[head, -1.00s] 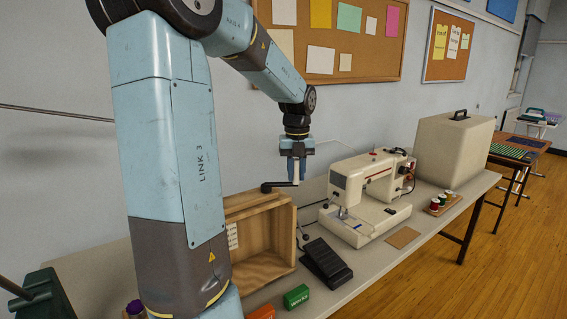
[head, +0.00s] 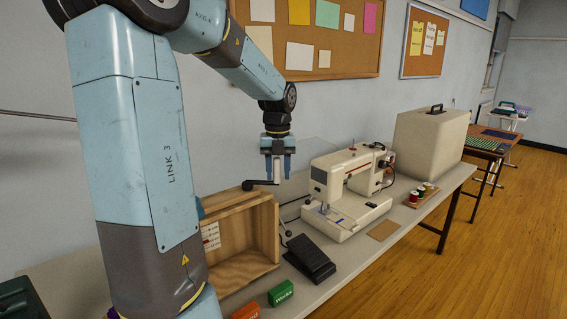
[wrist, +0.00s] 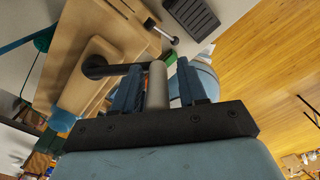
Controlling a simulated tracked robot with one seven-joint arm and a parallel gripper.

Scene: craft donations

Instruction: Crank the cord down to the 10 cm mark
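The wooden crate-like box (head: 266,235) stands on the table with its open side facing the room; its top fills the upper left of the wrist view (wrist: 90,25). A black crank arm (head: 260,183) sticks out above its top, with a pale upright handle (head: 276,170). My gripper (head: 277,172) points down with one finger on each side of the handle. In the wrist view the handle (wrist: 157,85) stands between the fingers, with slim gaps beside it, so the gripper looks open. A marked card (head: 211,237) shows inside the box, too small to read. I cannot make out the cord.
A short lever (head: 283,230) projects from the box's right side. A black foot pedal (head: 310,257) lies beside it, then a white sewing machine (head: 348,190). Green (head: 281,293) and orange (head: 246,311) blocks lie in front. A beige case (head: 430,140) stands further right.

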